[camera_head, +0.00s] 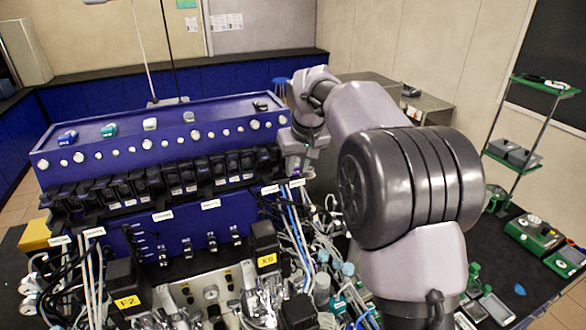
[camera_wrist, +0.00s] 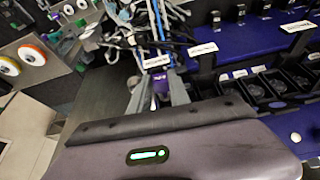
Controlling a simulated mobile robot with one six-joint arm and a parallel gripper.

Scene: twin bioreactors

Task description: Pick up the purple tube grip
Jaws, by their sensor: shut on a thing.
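The purple tube grip (camera_wrist: 160,84) is in the wrist view, between the two grey fingers of my gripper (camera_wrist: 158,92). My gripper is shut on it. A white label (camera_wrist: 157,61) lies just beyond it in that view, and tubes run on past it. In the head view my gripper (camera_head: 296,168) is at the right end of the blue bioreactor unit, with a small spot of the purple grip (camera_head: 296,174) showing under it. My arm hides what lies behind it to the right.
The blue bioreactor housing (camera_head: 200,215) with black pump heads stands left of my gripper. Blue and white tubes (camera_head: 294,215) hang close below it. Crowded vessels and fittings fill the front. A green shelf rack (camera_head: 518,120) stands at the far right.

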